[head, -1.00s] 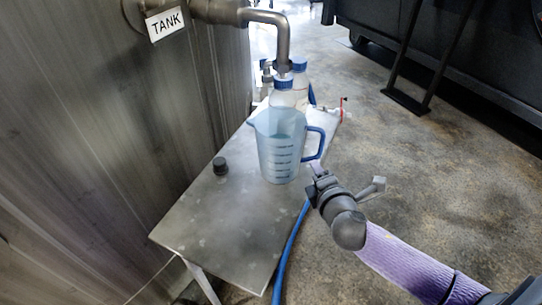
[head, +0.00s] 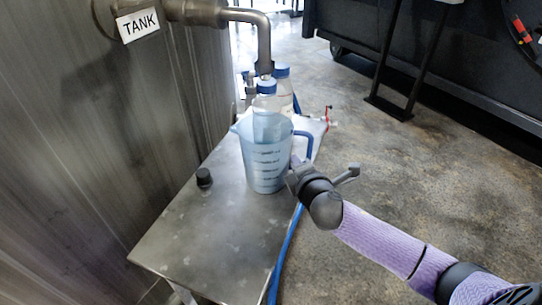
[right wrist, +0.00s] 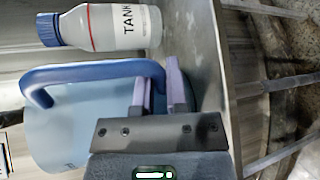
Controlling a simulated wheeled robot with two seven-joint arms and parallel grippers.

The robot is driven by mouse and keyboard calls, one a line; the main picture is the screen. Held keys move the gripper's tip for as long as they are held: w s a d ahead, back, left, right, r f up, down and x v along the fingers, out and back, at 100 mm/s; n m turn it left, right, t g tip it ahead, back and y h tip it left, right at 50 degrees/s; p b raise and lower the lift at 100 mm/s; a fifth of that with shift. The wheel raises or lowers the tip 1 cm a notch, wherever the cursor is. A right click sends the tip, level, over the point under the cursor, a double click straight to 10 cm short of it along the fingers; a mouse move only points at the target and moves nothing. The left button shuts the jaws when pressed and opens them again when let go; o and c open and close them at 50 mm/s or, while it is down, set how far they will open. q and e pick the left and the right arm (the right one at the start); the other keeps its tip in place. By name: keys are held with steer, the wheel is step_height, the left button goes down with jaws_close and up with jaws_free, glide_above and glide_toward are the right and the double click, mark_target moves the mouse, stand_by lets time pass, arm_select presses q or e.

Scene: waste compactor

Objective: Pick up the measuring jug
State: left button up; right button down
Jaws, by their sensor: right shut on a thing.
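The measuring jug (head: 265,160), translucent blue with dark markings and a blue handle (head: 306,140), stands upright on the metal table. Its body (right wrist: 65,125) and handle (right wrist: 90,72) also show in the right wrist view. My right gripper (head: 296,163) is at the right side of the jug, low on its handle. In the right wrist view the gripper's fingers (right wrist: 158,92) are shut on the lower end of the handle. The contact is partly hidden by the fingers. My left gripper is not in view.
The metal table (head: 200,245) holds a black cap (head: 204,177) left of the jug. Blue-capped bottles (head: 282,88) stand behind it, under a tank pipe (head: 262,40). A blue hose (head: 283,248) hangs at the table's right edge. The front of the table is clear.

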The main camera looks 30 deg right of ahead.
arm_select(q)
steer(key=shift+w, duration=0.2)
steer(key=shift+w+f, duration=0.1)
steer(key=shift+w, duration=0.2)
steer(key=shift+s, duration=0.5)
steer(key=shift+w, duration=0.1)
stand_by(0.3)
